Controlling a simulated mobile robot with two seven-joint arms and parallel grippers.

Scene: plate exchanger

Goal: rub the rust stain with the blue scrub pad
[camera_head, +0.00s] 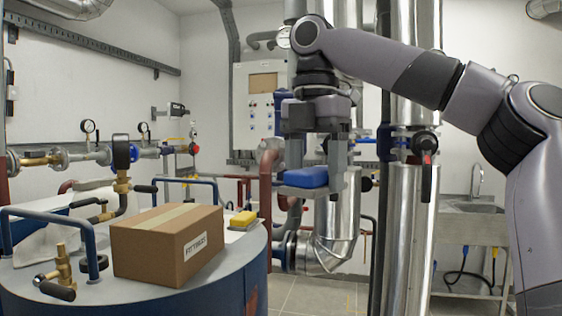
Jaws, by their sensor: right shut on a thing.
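My right gripper (316,168) hangs fingers-down from the arm that comes in from the right. It is shut on the blue scrub pad (306,178), a flat block with a grey underside. The pad is held level in the air, to the right of the round grey tank top (150,300) and higher than it. I cannot make out the rust stain in this view. My left gripper is not in view.
A cardboard box (150,250) labelled "FITTINGS" stands on the tank top. Blue handrails (90,250) and brass valves (62,270) rise at the left. Silver pipes (405,235) stand behind my arm, and a sink (470,208) is at the right.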

